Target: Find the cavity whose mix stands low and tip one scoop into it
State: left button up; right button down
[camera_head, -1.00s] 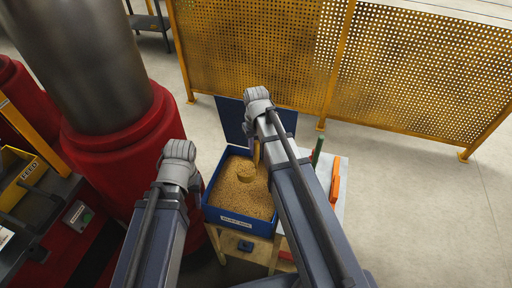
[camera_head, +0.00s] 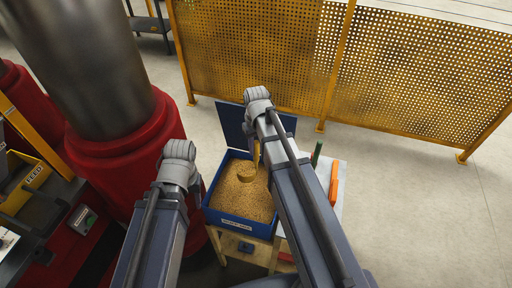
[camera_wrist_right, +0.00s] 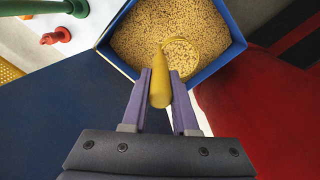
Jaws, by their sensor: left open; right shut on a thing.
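The yellow scoop (camera_head: 247,173) is in my right gripper (camera_head: 257,150). In the right wrist view, the fingers (camera_wrist_right: 160,95) are shut on its yellow handle (camera_wrist_right: 160,85). Its round bowl (camera_wrist_right: 181,57) looks full of tan grainy mix and is over or in the blue bin (camera_head: 240,224); I cannot tell whether it touches the mix below. The bin holds tan mix (camera_head: 245,203) and has a label on its front. My left gripper (camera_head: 198,190) is beside the bin's left edge, mostly hidden by its wrist, open and empty. No mould cavity is recognisable in view.
The bin, with a dark blue lid (camera_head: 232,125) standing behind it, is on a wooden stand (camera_head: 238,247). A red-based column (camera_head: 120,150) and a yellow FEED box (camera_head: 30,185) are left. A yellow perforated fence (camera_head: 420,70) stands behind.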

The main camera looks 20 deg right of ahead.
notch_tip(320, 180, up, 5)
jog(key=p, duration=0.4)
send_over(256, 167)
jog(key=shift+w+d+f, duration=0.1)
jog(key=shift+w+f, duration=0.05)
jog(key=shift+w, duration=0.2)
dwell(0.3)
notch_tip(256, 167, down, 14)
jog(key=b, duration=1.3)
jog(key=shift+b, duration=0.35)
jog(key=shift+r, duration=0.25)
